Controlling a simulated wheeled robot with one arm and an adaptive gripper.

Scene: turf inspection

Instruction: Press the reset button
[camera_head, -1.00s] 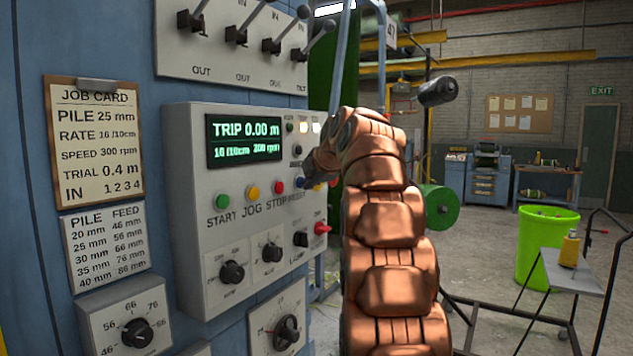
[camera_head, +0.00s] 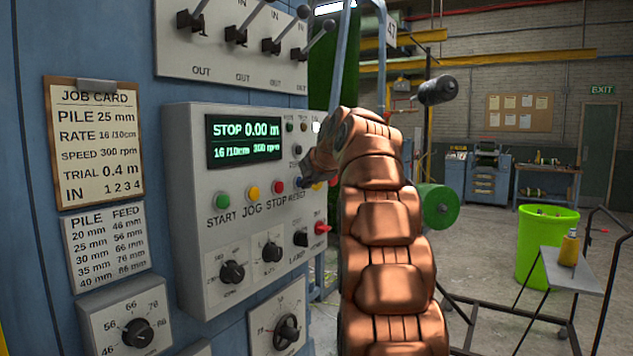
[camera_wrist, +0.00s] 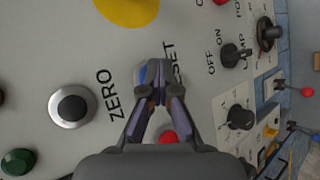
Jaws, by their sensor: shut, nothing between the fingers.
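The control panel (camera_head: 186,200) stands on a blue machine front, with a row of green, yellow and red buttons and the RESET label (camera_head: 297,196) at the right end. My gripper (camera_head: 307,179) is at that end of the row, in front of the panel. In the wrist view my gripper (camera_wrist: 154,72) has its fingertips together over the blue reset button (camera_wrist: 142,74), which shows only as a sliver beside them. The fingers cover part of the RESET label (camera_wrist: 170,62). Whether the tips touch the button cannot be told. The display (camera_head: 244,140) reads STOP 0.00 m.
Knobs (camera_head: 232,272) and a red-tipped switch (camera_head: 321,228) sit lower on the panel. Levers (camera_head: 235,34) stick out above.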

